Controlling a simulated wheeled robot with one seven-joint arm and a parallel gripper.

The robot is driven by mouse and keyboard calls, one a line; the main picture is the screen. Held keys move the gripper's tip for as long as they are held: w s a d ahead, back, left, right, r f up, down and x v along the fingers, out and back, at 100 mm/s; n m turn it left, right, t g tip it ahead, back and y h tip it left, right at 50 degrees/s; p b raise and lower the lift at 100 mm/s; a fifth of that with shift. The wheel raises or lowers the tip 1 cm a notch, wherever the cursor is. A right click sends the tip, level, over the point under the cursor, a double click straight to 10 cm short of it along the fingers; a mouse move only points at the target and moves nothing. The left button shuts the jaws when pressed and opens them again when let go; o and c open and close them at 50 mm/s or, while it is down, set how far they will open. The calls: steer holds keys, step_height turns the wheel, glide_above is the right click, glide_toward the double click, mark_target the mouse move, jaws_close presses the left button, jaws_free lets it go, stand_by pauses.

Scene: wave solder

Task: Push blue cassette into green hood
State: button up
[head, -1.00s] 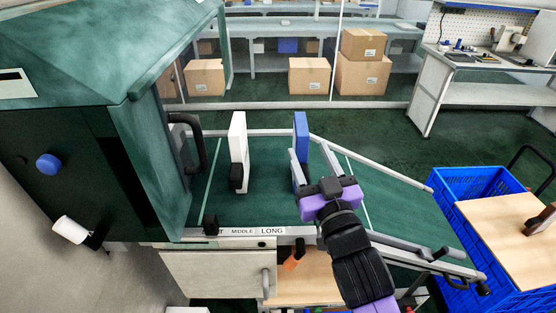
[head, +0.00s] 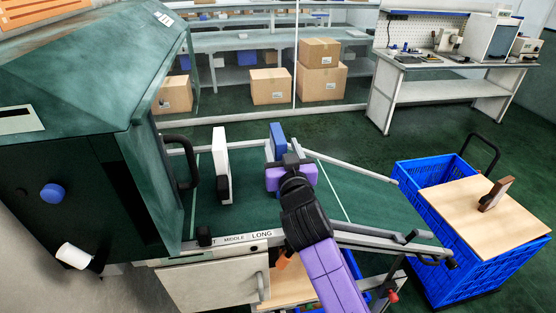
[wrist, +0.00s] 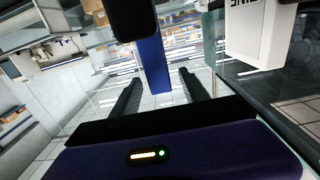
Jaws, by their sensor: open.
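The blue cassette (head: 278,138) stands upright on the rail frame, to the right of a white upright plate (head: 222,165). It also shows in the wrist view (wrist: 153,62), ahead of my gripper and between the lines of its two fingers. My gripper (head: 285,160) is open at the cassette's near side and partly hides it; its fingers also show in the wrist view (wrist: 160,90). I cannot tell whether they touch the cassette. The green hood (head: 95,75) is the large machine cover at the left, with its opening side toward the plate and cassette.
A black handle (head: 182,160) sticks out from the hood. A blue crate (head: 430,215) with a wooden board (head: 480,215) stands at the right. Cardboard boxes (head: 270,86) lie behind on the floor.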

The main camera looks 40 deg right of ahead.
steer(key=shift+x, duration=1.15)
jaws_close()
stand_by(0.5)
